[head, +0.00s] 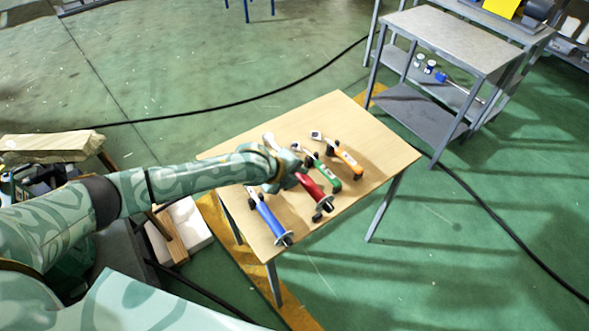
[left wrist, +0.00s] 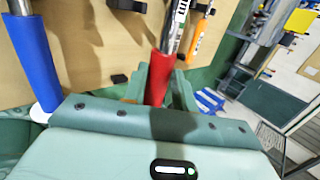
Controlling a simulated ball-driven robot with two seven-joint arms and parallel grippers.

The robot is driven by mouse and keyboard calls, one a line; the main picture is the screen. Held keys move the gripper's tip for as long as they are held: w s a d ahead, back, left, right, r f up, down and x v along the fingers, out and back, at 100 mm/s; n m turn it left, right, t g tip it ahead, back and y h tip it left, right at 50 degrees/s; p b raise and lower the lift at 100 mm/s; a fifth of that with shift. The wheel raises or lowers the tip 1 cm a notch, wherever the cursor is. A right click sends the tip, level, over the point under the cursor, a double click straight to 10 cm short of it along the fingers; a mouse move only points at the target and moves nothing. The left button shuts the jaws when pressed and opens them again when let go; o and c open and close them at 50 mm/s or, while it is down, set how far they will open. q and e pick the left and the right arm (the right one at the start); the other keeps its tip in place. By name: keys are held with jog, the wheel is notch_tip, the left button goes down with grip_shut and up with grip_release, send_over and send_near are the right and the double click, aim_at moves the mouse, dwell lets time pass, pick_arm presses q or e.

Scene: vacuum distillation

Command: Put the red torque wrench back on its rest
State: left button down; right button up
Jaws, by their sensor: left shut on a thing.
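The red torque wrench (head: 309,186) is over the wooden table, between the blue wrench (head: 268,218) and the green wrench (head: 327,174). My left gripper (head: 294,174) reaches in from the left and is shut on its red handle. In the left wrist view the red handle (left wrist: 158,78) sits between the two green fingers, with the shaft pointing away. Small black rest blocks (left wrist: 118,78) show on the table near it. I cannot tell whether the wrench touches its rest. My right gripper is not in view.
The wooden table (head: 385,140) also holds an orange wrench (head: 348,159), close to the green one. The blue handle (left wrist: 32,60) is left of my gripper in the wrist view. A grey shelved cart (head: 450,40) stands behind at right. A black cable (head: 240,103) crosses the floor.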

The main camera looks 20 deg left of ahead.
pick_arm(q)
jog(key=shift+w+a+r, duration=0.2)
jog(key=shift+w+a, duration=0.2)
jog(key=shift+w, duration=0.1)
jog(key=shift+r, duration=0.1)
jog(key=shift+f+b, duration=1.8)
jog(key=shift+f, duration=1.25)
jog(key=shift+p, duration=0.3)
jog(key=shift+f+b, duration=1.1)
jog(key=shift+f, duration=0.45)
jog(key=shift+s, duration=0.1)
